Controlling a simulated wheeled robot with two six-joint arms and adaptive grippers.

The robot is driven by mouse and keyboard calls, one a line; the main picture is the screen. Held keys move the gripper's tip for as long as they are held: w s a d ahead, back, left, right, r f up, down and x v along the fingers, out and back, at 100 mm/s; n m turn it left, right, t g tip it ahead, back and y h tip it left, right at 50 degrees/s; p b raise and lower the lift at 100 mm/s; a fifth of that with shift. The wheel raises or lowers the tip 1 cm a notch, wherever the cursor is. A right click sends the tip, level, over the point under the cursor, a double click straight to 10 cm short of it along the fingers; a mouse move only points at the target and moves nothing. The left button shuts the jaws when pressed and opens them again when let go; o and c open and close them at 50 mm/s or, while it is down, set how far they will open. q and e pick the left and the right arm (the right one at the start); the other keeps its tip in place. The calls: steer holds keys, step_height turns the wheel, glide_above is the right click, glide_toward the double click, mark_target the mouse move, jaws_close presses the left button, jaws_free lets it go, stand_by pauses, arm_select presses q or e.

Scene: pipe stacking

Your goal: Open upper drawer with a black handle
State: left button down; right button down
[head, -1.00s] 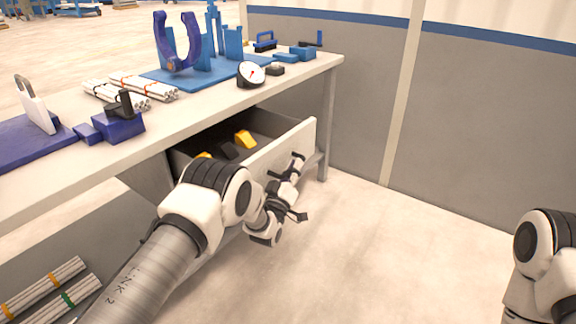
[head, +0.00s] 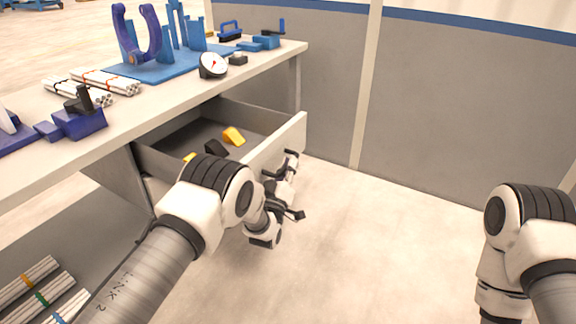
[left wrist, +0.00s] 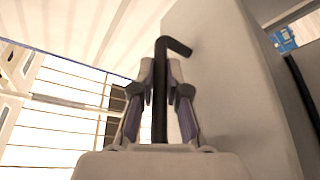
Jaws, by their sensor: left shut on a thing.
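The upper drawer (head: 277,143) stands pulled out from under the workbench, with its grey front panel facing right. Yellow pieces (head: 233,136) and a dark piece (head: 215,147) lie inside it. My left gripper (head: 291,160) is at the outer face of the drawer front. In the left wrist view, its fingers are shut on the black handle (left wrist: 161,90), a bar bent at its top end, beside the grey drawer front (left wrist: 215,70). The forearm hides part of the drawer's near side in the head view. My right arm is at the right edge; its gripper is out of frame.
The workbench top (head: 165,105) carries white pipe bundles (head: 106,80), a gauge (head: 213,65), a blue fixture (head: 160,68) and blue tools. More pipes (head: 40,288) lie low at the left. The floor (head: 370,240) right of the drawer is clear.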

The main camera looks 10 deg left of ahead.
arm_select(q)
steer(key=c, duration=1.2)
jaws_free()
steer(key=v, duration=1.2)
